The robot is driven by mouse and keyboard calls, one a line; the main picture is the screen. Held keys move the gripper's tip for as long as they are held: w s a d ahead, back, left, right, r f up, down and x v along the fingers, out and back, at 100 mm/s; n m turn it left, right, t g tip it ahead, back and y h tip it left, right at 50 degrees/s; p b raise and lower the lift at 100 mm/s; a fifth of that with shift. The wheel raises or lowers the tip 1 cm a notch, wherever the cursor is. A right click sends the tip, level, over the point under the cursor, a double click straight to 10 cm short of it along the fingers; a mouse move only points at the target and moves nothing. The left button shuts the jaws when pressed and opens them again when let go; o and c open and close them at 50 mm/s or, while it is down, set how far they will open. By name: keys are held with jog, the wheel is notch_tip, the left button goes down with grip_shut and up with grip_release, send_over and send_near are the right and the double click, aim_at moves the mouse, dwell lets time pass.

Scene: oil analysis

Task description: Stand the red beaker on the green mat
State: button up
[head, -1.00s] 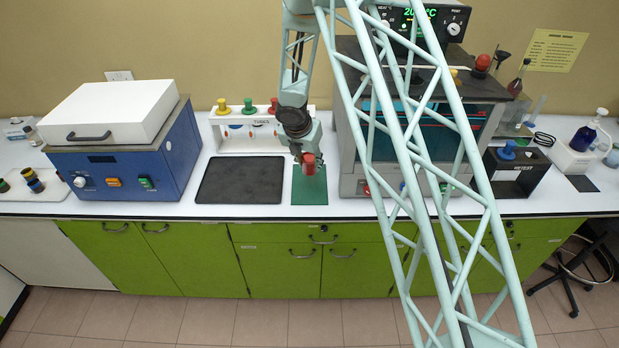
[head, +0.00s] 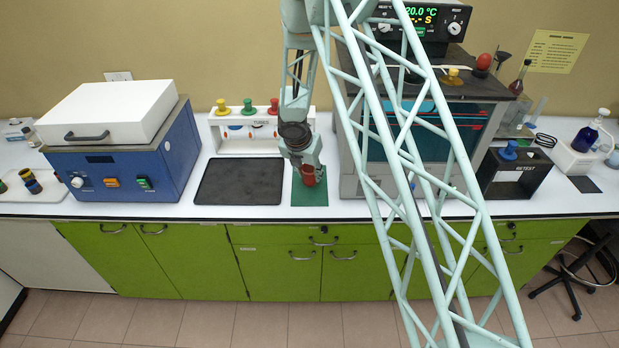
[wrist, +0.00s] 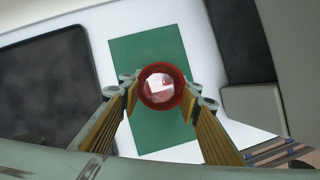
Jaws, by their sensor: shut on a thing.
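The red beaker (head: 308,177) is held in my gripper (head: 306,172) over the green mat (head: 309,195). In the wrist view the beaker (wrist: 162,86) is seen from above, as a round red rim between the two fingers of my gripper (wrist: 163,92), which are shut on it. The beaker looks about upright. I cannot tell whether its base touches the mat.
A black tray (head: 240,183) lies left of the mat. A white rack (head: 240,146) with coloured knobs stands behind. The large oven-like machine (head: 349,183) stands close on the right. The blue box (head: 115,172) is further left.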

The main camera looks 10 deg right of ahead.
jog(key=shift+f, duration=0.55)
jog(key=shift+f, duration=0.2)
jog(key=o, duration=0.9)
jog(key=shift+r, duration=0.2)
jog(key=shift+s+a+r, duration=0.1)
jog(key=shift+a+r, duration=0.05)
jog(key=shift+r, duration=0.35)
jog(key=p+v, duration=0.2)
jog(key=v, duration=0.9)
